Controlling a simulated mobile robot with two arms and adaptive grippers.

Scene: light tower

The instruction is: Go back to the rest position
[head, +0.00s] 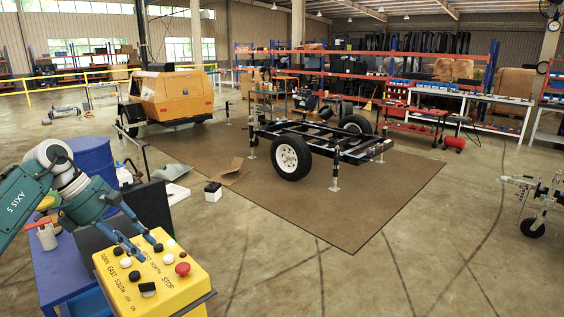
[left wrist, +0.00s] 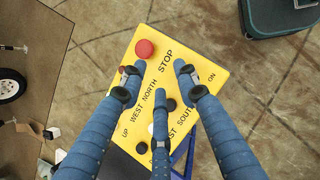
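My left gripper (head: 147,250) reaches in from the left, above a yellow control box (head: 190,286) with black, white and red buttons. Its blue fingers are spread and hold nothing. In the left wrist view, the gripper (left wrist: 158,78) points down over the yellow box (left wrist: 203,62), which carries printed words such as STOP, NORTH and WEST. The red stop button (left wrist: 145,48) lies beyond the fingertips; it also shows in the head view (head: 182,269). Fingers hide some buttons, and I cannot tell whether a fingertip touches the box. My right gripper is not in view.
A blue table (head: 55,270) and blue barrel (head: 93,160) stand at the left. A wheeled trailer frame (head: 320,140) stands on a brown mat (head: 370,215), with an orange generator trailer (head: 172,97) behind. The floor at front right is mostly clear.

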